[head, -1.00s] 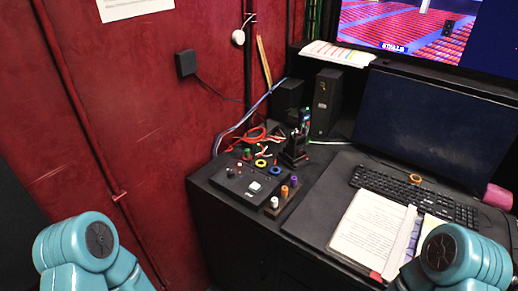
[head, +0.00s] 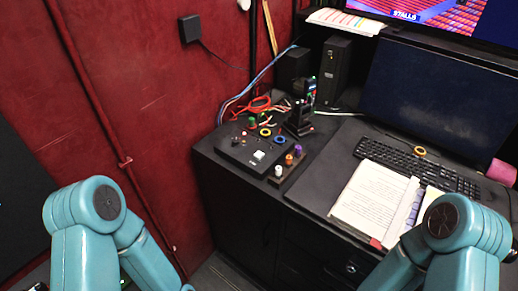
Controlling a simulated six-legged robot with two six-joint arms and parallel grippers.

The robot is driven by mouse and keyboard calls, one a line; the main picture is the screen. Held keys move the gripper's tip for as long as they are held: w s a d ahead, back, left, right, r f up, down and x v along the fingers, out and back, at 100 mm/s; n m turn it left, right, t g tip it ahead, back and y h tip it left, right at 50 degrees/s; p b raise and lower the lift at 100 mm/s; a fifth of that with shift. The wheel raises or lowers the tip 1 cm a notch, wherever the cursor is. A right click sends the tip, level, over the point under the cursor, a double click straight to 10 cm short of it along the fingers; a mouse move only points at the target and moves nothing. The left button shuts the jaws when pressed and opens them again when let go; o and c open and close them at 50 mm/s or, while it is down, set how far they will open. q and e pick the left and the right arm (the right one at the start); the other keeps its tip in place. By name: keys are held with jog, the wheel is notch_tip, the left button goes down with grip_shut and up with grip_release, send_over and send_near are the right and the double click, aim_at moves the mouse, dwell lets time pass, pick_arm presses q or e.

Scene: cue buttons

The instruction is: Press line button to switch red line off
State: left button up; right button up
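A black control box (head: 238,155) lies on the left end of the dark desk. A white square button (head: 259,155) stands on its top. Several small coloured knobs and rings sit behind it, among them a yellow ring (head: 265,132) and a blue ring (head: 281,140). I cannot tell which of these is the line button, and I cannot make out a lit red line light. My two teal arms show at the lower left and lower right, both apart from the box. Neither gripper is in view.
A small rack with white, orange and purple knobs (head: 289,167) stands right of the box. A black handset stand (head: 300,118) is behind it. An open script (head: 375,195), a keyboard (head: 420,170) and a dark monitor (head: 440,100) fill the right. A red wall (head: 130,90) borders the left.

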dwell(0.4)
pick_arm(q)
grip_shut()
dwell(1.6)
